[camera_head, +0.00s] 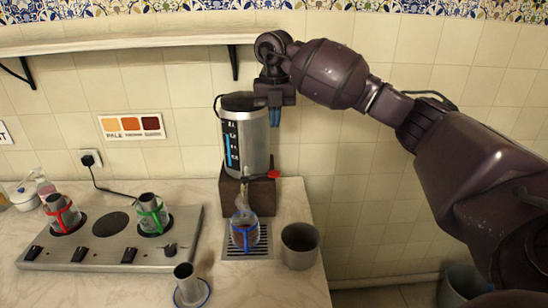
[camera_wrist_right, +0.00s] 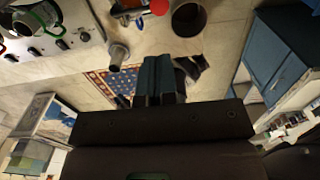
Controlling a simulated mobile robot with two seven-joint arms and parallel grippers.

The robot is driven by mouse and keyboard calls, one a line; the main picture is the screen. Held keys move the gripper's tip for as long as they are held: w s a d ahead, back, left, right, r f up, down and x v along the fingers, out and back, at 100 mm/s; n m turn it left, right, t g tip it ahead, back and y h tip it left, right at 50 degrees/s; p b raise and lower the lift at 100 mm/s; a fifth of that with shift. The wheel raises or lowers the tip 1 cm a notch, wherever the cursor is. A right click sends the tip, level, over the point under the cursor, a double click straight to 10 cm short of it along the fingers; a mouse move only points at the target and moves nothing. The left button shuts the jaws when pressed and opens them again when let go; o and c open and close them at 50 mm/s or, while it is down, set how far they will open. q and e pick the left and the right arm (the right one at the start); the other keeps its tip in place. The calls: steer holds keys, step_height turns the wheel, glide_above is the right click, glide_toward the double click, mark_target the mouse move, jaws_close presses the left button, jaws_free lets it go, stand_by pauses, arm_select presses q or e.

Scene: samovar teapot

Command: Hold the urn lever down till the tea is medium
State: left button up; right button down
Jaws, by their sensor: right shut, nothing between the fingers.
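The steel urn (camera_head: 245,135) stands on a dark block at the counter's right part. My left gripper is not in view.
A colour card (camera_head: 132,125) on the wall shows pale, medium and dark swatches. A steel bin-like cup (camera_head: 300,246) stands right of the drip grate (camera_head: 262,250). A hotplate (camera_head: 100,262) with glasses in red and green holders is at left.

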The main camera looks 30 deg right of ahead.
mark_target(277, 174)
step_height(277, 174, down, 12)
steer(key=shift+f+p, duration=0.2)
steer(key=shift+p, duration=0.65)
steer(key=shift+f, duration=0.8)
steer(key=shift+d+f+b, duration=0.1)
steer(key=shift+f+b, duration=0.25)
steer(key=f+t+y+b, duration=0.2)
steer(key=y+b, duration=0.1)
steer(key=shift+s+d+f, duration=0.2)
steer(key=shift+d+f, duration=0.1)
steer(key=shift+f, duration=0.1)
steer(key=shift+a+r, duration=0.15)
steer(key=shift+r, duration=0.1)
